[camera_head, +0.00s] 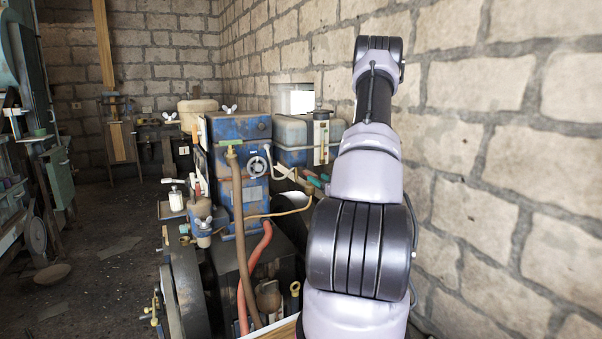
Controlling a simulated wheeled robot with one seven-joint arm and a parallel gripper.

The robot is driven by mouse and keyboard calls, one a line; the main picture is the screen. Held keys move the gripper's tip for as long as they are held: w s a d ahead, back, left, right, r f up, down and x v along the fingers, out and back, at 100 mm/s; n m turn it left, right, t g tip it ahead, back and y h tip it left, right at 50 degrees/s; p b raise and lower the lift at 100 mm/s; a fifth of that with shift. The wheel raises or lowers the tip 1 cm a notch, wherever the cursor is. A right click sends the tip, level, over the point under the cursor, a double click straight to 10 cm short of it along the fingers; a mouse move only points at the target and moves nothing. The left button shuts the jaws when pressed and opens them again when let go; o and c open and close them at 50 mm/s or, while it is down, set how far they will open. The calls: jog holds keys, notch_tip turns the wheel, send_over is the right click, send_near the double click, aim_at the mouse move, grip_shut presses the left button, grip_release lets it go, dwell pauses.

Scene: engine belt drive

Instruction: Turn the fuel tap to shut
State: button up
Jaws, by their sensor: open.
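I cannot single out the fuel tap for certain. A grey-green and blue tank (293,140), likely the fuel tank, stands behind the engine's blue block (238,165). Small red and green handle-like parts (316,181) show below the tank, partly behind my arm. A thin brass-coloured pipe (285,212) runs from near there to the left across the engine. My arm rises at the right of the picture. My gripper is not visible, so its place relative to the tap cannot be told.
A large flywheel (185,290) stands at the engine's left front. A red hose (252,275) and a brown hose (240,230) run down its front. A block wall (510,170) is close on the right. Open floor (105,275) lies left, before a green machine (58,175).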

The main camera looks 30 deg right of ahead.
aim_at(306, 171)
jog(key=w, duration=1)
jog(key=shift+w+d, duration=0.1)
jog(key=shift+d, duration=0.25)
grip_shut()
